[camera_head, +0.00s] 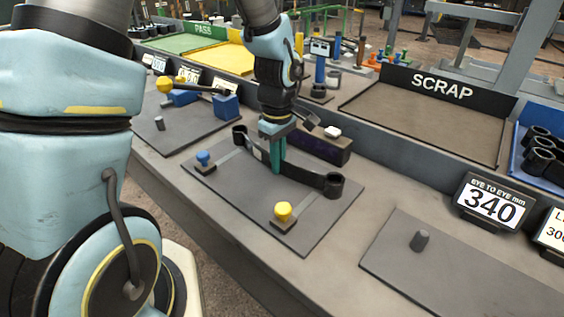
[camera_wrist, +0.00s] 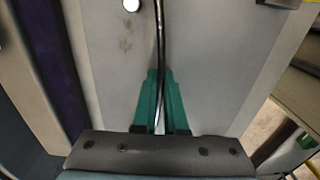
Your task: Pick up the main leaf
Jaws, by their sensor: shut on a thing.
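The main leaf is a long dark, slightly bowed bar (camera_head: 308,176) with a rolled eye at each end, over the grey plate (camera_head: 245,225) at the middle of the bench. My gripper (camera_head: 278,168) points down with its teal fingers shut on the leaf near its middle. In the wrist view the leaf (camera_wrist: 160,45) runs as a thin dark strip between the teal fingertips (camera_wrist: 159,98). I cannot tell whether the leaf touches the plate. A blue-topped peg (camera_head: 203,158) and a yellow-topped peg (camera_head: 283,211) stand on the plate in front of the leaf.
A dark block (camera_head: 320,149) stands just behind the leaf. The SCRAP tray (camera_head: 420,115) is empty at the back right. A 340 display (camera_head: 491,203) and another plate (camera_head: 460,270) with a grey post lie right. A left plate (camera_head: 165,130) holds blue blocks.

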